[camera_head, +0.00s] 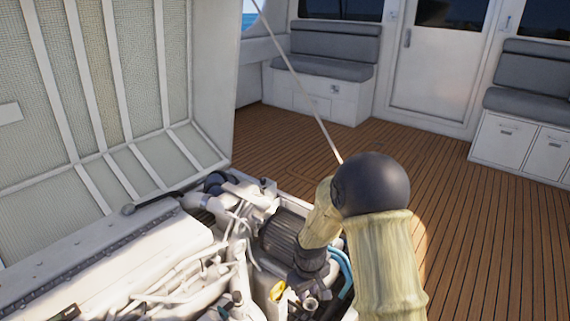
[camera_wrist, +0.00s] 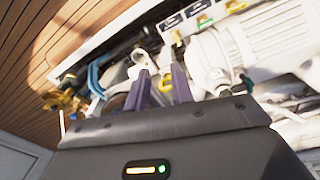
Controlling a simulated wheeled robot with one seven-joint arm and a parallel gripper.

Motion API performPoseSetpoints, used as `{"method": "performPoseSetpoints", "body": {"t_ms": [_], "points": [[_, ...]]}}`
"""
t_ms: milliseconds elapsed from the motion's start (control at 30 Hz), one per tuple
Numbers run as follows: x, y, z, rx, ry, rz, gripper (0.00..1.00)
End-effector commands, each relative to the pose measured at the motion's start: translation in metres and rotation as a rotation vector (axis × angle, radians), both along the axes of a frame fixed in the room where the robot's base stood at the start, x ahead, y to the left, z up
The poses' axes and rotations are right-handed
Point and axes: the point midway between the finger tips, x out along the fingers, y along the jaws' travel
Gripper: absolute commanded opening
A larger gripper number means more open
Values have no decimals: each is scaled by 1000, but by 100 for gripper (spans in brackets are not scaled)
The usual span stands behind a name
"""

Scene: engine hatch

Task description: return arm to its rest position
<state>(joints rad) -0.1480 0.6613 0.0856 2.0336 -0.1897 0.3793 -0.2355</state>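My arm, in a pale yellow sleeve with a dark round elbow, reaches over the open engine bay in the head view. Its dark wrist end is low among the engine parts, and my gripper's fingers are not clear there. In the wrist view my gripper (camera_wrist: 161,75) shows two purple fingers with a gap between them. It is open and I see nothing held in it. The fingers point at the engine (camera_wrist: 240,50), close above its parts; I cannot tell whether they touch. The engine (camera_head: 190,245) also fills the lower left of the head view.
The raised hatch lid (camera_head: 90,100) stands at the left, with a thin rod (camera_head: 300,85) crossing the view. A yellow part (camera_head: 277,290) and blue hose (camera_head: 345,268) lie close to my wrist. Wooden deck (camera_head: 480,235) at the right is clear; grey seats (camera_head: 325,50) stand behind.

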Motion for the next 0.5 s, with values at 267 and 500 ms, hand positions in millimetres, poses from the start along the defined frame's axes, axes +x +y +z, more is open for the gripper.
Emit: {"method": "performPoseSetpoints", "body": {"t_ms": [267, 500], "points": [[-53, -47, 75, 26, -67, -251, 24], [-104, -74, 112, 57, -112, -441, 24]]}}
